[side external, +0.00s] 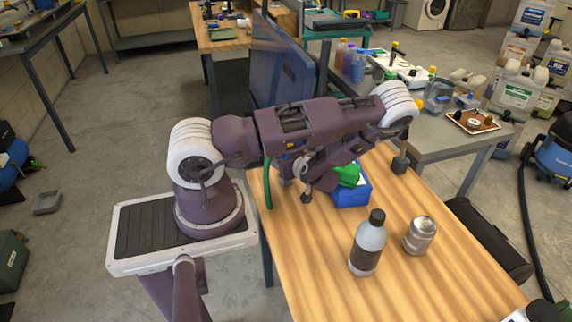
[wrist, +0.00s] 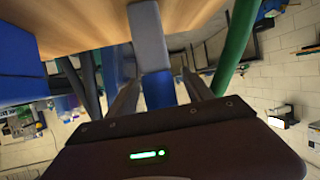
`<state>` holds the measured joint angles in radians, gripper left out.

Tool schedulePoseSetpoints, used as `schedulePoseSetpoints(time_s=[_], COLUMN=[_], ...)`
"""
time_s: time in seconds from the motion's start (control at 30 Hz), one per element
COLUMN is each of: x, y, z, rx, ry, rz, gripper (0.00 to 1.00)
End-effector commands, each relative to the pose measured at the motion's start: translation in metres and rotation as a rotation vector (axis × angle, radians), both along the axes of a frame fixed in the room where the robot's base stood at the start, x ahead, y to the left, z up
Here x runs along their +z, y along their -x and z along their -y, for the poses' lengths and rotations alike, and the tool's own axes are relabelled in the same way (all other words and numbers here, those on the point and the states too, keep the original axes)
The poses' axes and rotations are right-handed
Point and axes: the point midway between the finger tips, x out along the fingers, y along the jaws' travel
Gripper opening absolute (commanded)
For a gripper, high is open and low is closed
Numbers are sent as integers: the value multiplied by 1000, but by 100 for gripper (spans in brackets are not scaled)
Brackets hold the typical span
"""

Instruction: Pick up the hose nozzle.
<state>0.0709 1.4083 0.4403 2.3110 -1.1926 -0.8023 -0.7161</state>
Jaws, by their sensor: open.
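I cannot pick out the hose nozzle with certainty. In the wrist view a grey and blue block-like piece (wrist: 148,35) lies ahead, in line with the gap between my fingers; I cannot tell if it is the nozzle. A green hose-like strip (side external: 267,183) hangs at the table's left edge; a green tube also shows in the wrist view (wrist: 237,45). My gripper (wrist: 162,78) is open, and no grip on anything is visible. In the side view it is low near the left edge of the wooden table (side external: 315,270), partly hidden by my arm.
A blue box (side external: 352,194) with a green item (side external: 347,175) on it stands right of my gripper. A dark-capped bottle (side external: 368,245) and a silver can (side external: 420,235) stand nearer the front. A small dark object (side external: 400,163) sits at the back edge. The front left tabletop is clear.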

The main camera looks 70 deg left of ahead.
Motion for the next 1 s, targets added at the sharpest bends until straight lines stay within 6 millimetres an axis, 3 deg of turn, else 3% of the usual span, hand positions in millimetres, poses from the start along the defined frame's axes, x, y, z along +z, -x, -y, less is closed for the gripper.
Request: schedulePoseSetpoints(time_s=[0.27,0.5,0.6,0.87,1.0], x=[-3,-3,-3,-2,12], y=[1,1,1,1,0], z=[-7,-7,-7,-7,-7], rx=[-1,-1,-1,-1,-1], ry=[2,2,2,1,0], rz=[1,1,1,1,3], gripper=[60,14,0,0,0])
